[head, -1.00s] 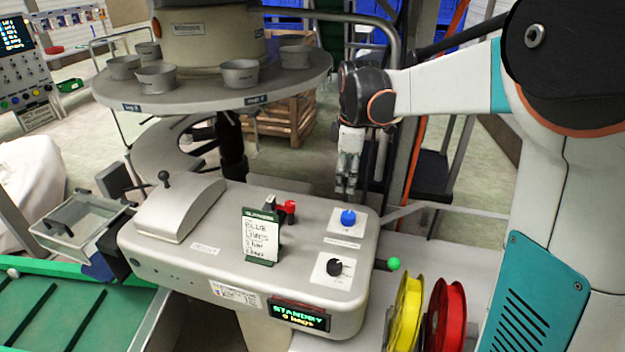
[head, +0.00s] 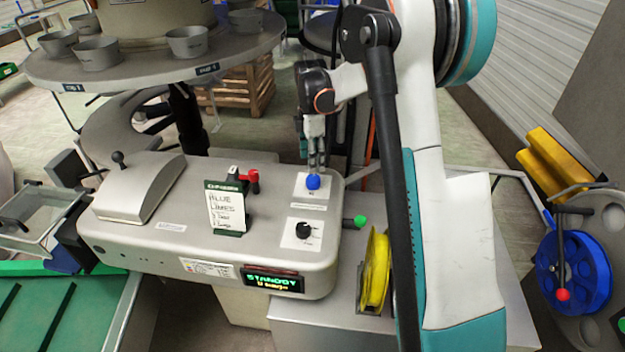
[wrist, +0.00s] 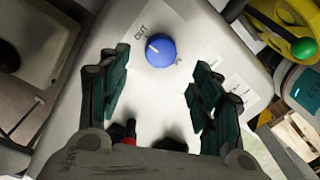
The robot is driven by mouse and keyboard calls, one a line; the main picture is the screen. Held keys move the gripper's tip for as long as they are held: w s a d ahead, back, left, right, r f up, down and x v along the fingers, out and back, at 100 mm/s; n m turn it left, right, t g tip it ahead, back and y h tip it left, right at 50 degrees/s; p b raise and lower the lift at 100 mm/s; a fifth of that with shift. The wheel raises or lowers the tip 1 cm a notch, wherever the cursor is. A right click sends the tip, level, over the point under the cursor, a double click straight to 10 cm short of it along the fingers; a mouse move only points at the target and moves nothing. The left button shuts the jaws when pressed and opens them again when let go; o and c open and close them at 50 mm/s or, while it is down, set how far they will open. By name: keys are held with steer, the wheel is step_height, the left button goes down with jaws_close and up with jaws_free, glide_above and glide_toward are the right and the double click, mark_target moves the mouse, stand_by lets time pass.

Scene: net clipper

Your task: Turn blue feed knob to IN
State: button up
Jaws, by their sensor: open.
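The blue feed knob (head: 313,182) sits on a white label plate at the right end of the grey machine top (head: 270,196). In the wrist view the blue knob (wrist: 160,52) has a short white mark on its left side, towards the printed OUT. A partly hidden label, apparently IN, is at its lower right. My gripper (head: 316,168) points down just above the knob. In the wrist view my gripper (wrist: 158,78) is open, with its dark green pads apart on either side of the knob; I see no contact.
A black knob (head: 303,230) is in front of the blue one. A green-tipped lever (head: 359,221) sticks out at the right. A red control (head: 253,177) and a handwritten card (head: 226,207) stand to the left. The display (head: 273,280) reads STANDBY.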

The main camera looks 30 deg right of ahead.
mark_target(313, 178)
steer(key=f, duration=0.4)
steer(key=f+b, duration=0.1)
steer(key=f, duration=0.2)
steer(key=shift+s+f, duration=0.2)
steer(key=shift+f, duration=0.15)
